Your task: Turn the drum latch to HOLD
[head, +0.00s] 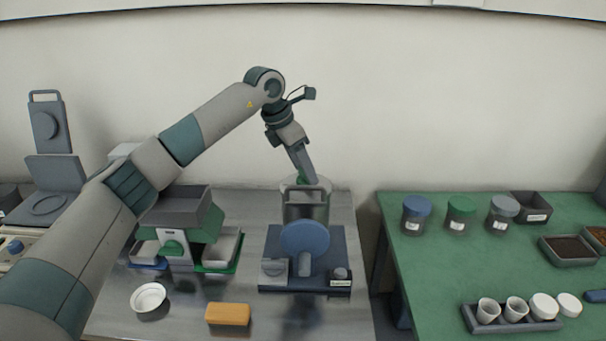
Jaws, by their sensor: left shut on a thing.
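A dark blue apparatus base (275,243) stands on the steel table. It carries an upright blue disc (305,238) with a grey lever-like piece (305,266) in front, and a grey container (306,212) stands behind the disc. A small label (340,283) is on the base's front right, too small to read. My left gripper (305,178) comes down from above and is shut at the top of the container, by a small green part (301,177). Its fingertips and exact hold are hard to make out. I cannot tell which part is the drum latch. My right gripper is not in view.
A green and grey device (178,238) with trays stands left of the apparatus. A white dish (148,297) and an orange block (228,314) lie in front. A gap separates the steel table from the green table (440,270), which holds jars, trays and cups.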

